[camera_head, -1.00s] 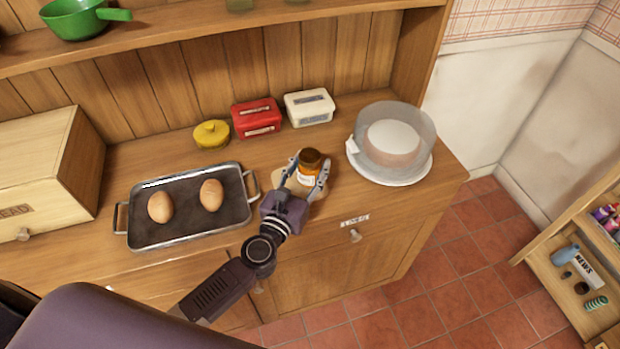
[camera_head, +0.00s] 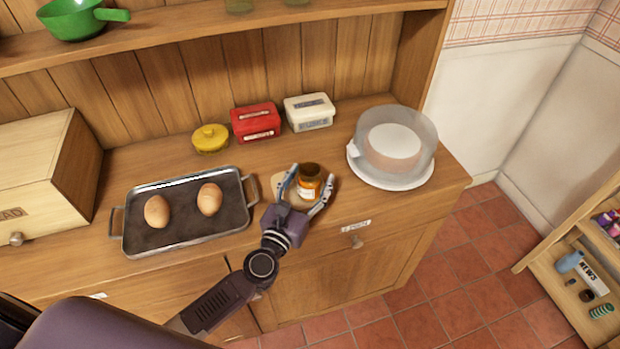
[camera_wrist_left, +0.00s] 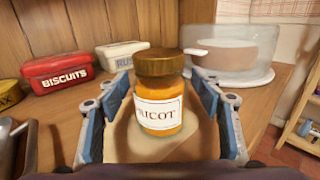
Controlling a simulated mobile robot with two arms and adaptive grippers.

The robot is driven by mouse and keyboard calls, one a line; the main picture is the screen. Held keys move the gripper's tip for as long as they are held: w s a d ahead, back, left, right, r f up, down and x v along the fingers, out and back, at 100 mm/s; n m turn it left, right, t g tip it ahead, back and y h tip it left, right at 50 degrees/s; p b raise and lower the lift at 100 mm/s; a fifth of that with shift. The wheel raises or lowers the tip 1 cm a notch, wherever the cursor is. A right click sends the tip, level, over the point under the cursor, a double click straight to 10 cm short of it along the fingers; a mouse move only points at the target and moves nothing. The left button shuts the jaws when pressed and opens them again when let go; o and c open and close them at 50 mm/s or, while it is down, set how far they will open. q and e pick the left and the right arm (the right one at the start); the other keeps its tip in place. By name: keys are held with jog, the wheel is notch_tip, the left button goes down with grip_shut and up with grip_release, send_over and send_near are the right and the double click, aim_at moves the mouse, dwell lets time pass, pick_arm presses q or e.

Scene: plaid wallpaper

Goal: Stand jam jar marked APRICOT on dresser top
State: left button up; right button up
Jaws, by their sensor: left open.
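The jam jar (camera_head: 309,186) has a brown lid, orange contents and a white label. In the left wrist view the jar (camera_wrist_left: 160,92) stands upright, and its label reads "RICOT", the start being turned out of sight. It stands on the wooden dresser top (camera_head: 335,155), at or on a pale rounded patch. My left gripper (camera_head: 307,190) is open, with one finger on each side of the jar. In the left wrist view gaps show between the fingers and the glass. My right gripper is not in view.
A tray (camera_head: 185,240) with two eggs is left of the jar. A domed cake plate (camera_head: 390,180) stands to the right. A red biscuit tin (camera_head: 255,123), a white box (camera_head: 309,111) and a yellow pot (camera_head: 210,139) line the back. Clear wood lies between jar and tins.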

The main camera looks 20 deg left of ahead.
pick_arm(q)
jog(key=shift+r+p, duration=0.3)
jog(key=s+b, duration=0.1)
jog(key=s, duration=0.2)
jog(key=s+b, duration=0.1)
jog(key=s, duration=0.3)
jog(key=s+a+b, duration=0.1)
jog(key=s, duration=0.2)
jog(key=shift+s+a+f, duration=0.1)
jog(key=shift+s+f, duration=0.15)
jog(key=shift+f, duration=0.05)
jog(key=shift+s+a+r, duration=0.1)
jog(key=shift+s+r, duration=0.05)
jog(key=shift+s, duration=0.55)
